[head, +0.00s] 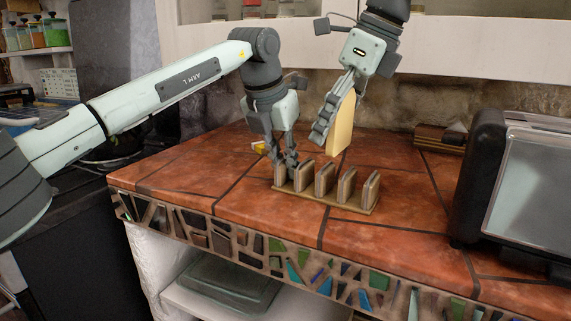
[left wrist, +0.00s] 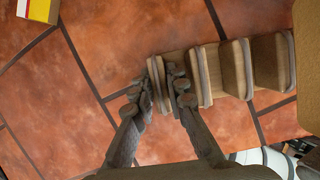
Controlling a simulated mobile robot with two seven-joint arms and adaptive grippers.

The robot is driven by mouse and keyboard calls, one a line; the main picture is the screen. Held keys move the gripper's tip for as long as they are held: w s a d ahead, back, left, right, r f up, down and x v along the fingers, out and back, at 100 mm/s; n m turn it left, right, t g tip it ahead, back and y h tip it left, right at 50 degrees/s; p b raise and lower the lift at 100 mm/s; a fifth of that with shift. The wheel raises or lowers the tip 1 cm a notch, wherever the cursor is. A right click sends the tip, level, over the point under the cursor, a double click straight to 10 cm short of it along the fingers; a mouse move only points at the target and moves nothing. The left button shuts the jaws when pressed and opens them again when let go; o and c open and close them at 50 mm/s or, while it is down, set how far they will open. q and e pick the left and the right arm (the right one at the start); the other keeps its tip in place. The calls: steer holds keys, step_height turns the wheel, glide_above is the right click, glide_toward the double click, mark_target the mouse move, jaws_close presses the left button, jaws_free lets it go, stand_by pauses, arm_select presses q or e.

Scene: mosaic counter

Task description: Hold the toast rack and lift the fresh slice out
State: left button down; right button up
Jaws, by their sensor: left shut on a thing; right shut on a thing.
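The wooden toast rack (head: 355,208) stands upright on the tiled counter, with several upright dividers in a row. My left gripper (head: 286,172) is shut on the rack's left end divider; the left wrist view shows its fingers (left wrist: 158,92) on both sides of that divider. My right gripper (head: 328,118) is shut on a pale yellow slice of toast (head: 343,124) and holds it above the rack, clear of the dividers. The slice is upright and slightly tilted. The right fingers partly hide its left side.
A dark appliance with a glass front (head: 530,180) stands at the right of the counter. A wooden block-like object (head: 440,137) lies at the back. A small yellow-and-red box (left wrist: 38,10) lies left of the rack. The counter in front is clear.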

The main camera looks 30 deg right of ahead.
arm_select(q)
steer(key=c, duration=1.4)
jaws_free()
steer(key=shift+c, duration=0.2)
steer(key=v, duration=1.2)
steer(key=shift+a+f, duration=0.1)
